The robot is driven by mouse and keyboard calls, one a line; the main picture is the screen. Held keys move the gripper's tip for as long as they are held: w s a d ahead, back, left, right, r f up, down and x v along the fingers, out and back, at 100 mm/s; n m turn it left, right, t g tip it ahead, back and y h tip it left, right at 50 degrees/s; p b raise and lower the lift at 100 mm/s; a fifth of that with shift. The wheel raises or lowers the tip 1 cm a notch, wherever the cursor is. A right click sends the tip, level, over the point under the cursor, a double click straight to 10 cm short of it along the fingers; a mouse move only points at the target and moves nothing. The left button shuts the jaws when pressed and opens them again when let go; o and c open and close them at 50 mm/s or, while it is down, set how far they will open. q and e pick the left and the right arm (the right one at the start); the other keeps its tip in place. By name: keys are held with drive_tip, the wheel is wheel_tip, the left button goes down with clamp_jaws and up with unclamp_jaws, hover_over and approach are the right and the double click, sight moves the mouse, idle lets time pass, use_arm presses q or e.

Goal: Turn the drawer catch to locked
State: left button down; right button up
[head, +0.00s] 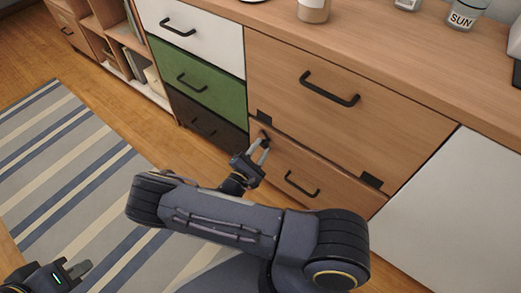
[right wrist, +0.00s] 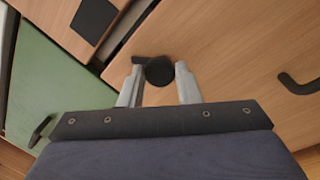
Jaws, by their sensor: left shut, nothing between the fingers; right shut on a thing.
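The drawer catch (right wrist: 158,71) is a small black round knob with a short arm pointing left in the right wrist view. It sits on the wooden lower drawer front (right wrist: 205,90), near the drawer's upper edge. My right gripper (head: 263,151) reaches it in the head view, where the fingers partly hide it. In the right wrist view the two fingers (right wrist: 158,87) stand either side of the knob, and the gripper is shut on it. My left gripper (head: 77,269) is shut and empty at the lower left, over the striped rug, far from the catch.
The lower drawer has a black handle (head: 302,185). Above it is a larger wooden front (head: 290,95) with black plates at its lower corners. White, green (head: 210,80) and dark drawers stand left. A striped rug (head: 70,170) covers the floor, and small items stand on the cabinet top.

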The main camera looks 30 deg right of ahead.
drive_tip(key=m, duration=0.4)
drive_tip(key=shift+w+f+g+b, duration=0.1)
drive_tip(key=shift+g+b, duration=0.2)
drive_tip(key=shift+a+m+g+h+b, duration=0.1)
drive_tip(key=shift+m+g+h+b, duration=0.35)
drive_tip(key=shift+m, duration=2.25)
drive_tip(key=o, duration=1)
drive_tip(key=shift+c, duration=0.2)
drive_tip(key=p+v, duration=0.2)
drive_tip(key=v, duration=0.5)
drive_tip(key=shift+a, duration=0.35)
